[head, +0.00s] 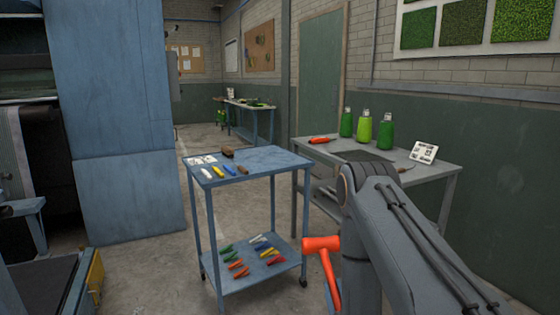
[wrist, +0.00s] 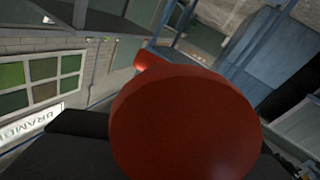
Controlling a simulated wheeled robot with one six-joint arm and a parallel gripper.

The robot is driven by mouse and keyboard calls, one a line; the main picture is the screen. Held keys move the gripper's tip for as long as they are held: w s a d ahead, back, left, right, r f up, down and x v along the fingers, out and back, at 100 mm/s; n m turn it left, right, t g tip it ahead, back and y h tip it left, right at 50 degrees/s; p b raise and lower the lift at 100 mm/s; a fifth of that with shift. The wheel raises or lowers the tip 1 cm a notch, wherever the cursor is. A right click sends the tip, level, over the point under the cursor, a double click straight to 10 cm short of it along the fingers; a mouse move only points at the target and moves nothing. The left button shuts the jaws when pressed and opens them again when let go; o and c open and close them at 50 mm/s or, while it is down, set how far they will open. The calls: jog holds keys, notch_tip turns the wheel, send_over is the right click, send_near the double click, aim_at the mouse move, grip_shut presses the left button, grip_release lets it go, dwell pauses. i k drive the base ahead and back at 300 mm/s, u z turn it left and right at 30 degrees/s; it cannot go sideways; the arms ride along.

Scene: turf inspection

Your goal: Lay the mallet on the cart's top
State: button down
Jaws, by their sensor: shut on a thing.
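The orange-red mallet (head: 322,244) is in the head view, just right of the cart and in front of my arm. Its head is uppermost and its handle hangs down, slightly tilted. In the wrist view the mallet (wrist: 190,125) fills the middle, close to the camera. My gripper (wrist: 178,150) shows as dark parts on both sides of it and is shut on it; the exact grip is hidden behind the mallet. The blue cart (head: 268,160) stands left of the mallet, its top higher than the mallet's head. The mallet is apart from the cart's top.
The cart's top holds a brush (head: 227,153), cards (head: 203,160) and several small tools along its left and front; its right part is bare. Coloured pieces lie on its lower shelf.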

aim_at(270, 158)
jog(key=z, duration=0.15)
jog(key=i, duration=1.65)
